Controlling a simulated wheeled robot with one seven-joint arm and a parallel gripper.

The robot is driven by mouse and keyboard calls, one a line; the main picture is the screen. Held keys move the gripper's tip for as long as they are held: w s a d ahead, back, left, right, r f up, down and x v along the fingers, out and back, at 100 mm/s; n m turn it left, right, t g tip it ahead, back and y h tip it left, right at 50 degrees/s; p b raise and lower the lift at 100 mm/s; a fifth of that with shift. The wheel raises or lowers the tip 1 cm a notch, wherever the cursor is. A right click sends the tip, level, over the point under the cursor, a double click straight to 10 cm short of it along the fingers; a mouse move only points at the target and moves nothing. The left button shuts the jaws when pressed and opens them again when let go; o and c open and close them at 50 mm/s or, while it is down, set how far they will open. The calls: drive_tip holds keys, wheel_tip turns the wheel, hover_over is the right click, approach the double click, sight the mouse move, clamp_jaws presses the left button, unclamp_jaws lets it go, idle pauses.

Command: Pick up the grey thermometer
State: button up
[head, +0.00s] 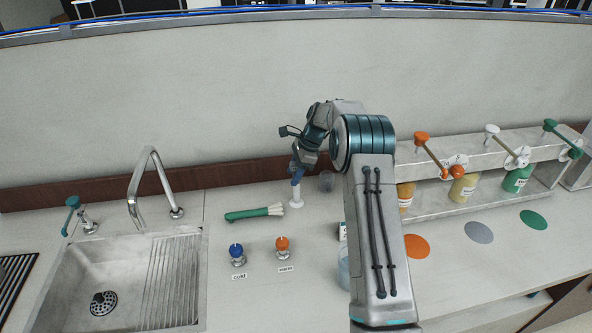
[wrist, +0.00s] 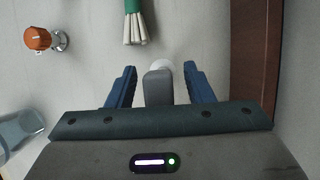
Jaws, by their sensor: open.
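The grey thermometer (wrist: 158,88) appears as a grey block between my two blue fingers in the wrist view, with a pale round part beyond its far end. My gripper (wrist: 160,68) is open around it, and a gap shows on each side between block and finger. In the head view my gripper (head: 296,176) points down over a slim white upright piece with a round foot (head: 297,197) on the counter. The thermometer's upper part is hidden there by my gripper.
A green-handled brush (head: 250,214) lies just left. Blue (head: 236,249) and orange (head: 282,243) knobs stand in front. The sink (head: 135,280) is left; dispensers with bottles (head: 464,188) are right.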

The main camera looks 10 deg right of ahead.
clamp_jaws()
idle(0.3)
